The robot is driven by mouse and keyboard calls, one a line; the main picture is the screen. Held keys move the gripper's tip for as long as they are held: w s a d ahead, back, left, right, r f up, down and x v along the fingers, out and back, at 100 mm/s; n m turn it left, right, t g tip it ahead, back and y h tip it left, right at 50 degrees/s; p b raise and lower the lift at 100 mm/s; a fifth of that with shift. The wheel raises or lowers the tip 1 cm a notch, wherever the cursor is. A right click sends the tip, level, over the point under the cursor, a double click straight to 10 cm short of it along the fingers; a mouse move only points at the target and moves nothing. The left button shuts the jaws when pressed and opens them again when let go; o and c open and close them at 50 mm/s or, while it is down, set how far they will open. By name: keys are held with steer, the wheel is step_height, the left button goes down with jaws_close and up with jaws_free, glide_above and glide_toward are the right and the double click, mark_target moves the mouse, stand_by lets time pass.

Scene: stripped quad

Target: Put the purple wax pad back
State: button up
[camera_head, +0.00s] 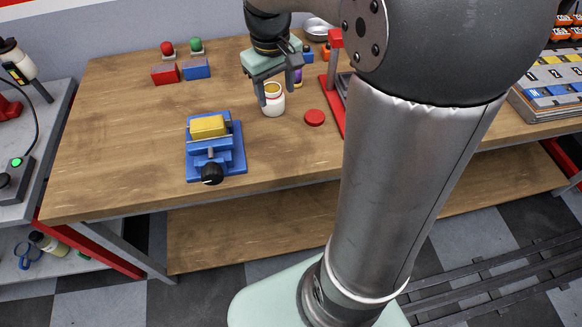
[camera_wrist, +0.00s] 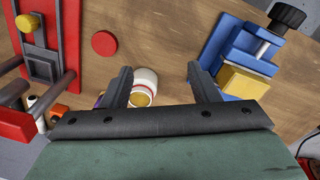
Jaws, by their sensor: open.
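My gripper (camera_head: 279,84) is open over the table, just above and behind an open white jar (camera_head: 272,105) with a red band and yellowish contents. In the wrist view my gripper (camera_wrist: 158,70) has its fingers apart, and the jar (camera_wrist: 146,80) shows between them, nearer the left finger. A small purple item (camera_head: 298,76) with some yellow stands behind the gripper, partly hidden. I cannot tell whether it is the purple wax pad, and no clear pad shows elsewhere. A round red lid (camera_head: 315,117) lies flat right of the jar; it also shows in the wrist view (camera_wrist: 104,43).
A blue vise (camera_head: 229,160) holding a yellow block (camera_head: 208,126) stands left of the jar. Red (camera_head: 165,75) and blue (camera_head: 197,69) blocks sit at the back left. A red-framed press (camera_head: 329,95) stands at right, partly behind my arm. The front left tabletop is clear.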

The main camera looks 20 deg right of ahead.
steer(key=s+a+f+m, duration=0.1)
steer(key=s+a+f, duration=0.1)
steer(key=s, duration=0.7)
steer(key=s+a+f+m, duration=0.1)
steer(key=s+a+f, duration=0.1)
steer(key=s, duration=0.6)
steer(key=shift+s+a+f+y, duration=0.2)
steer(key=shift+s+f+y, duration=0.15)
steer(key=shift+f, duration=0.35)
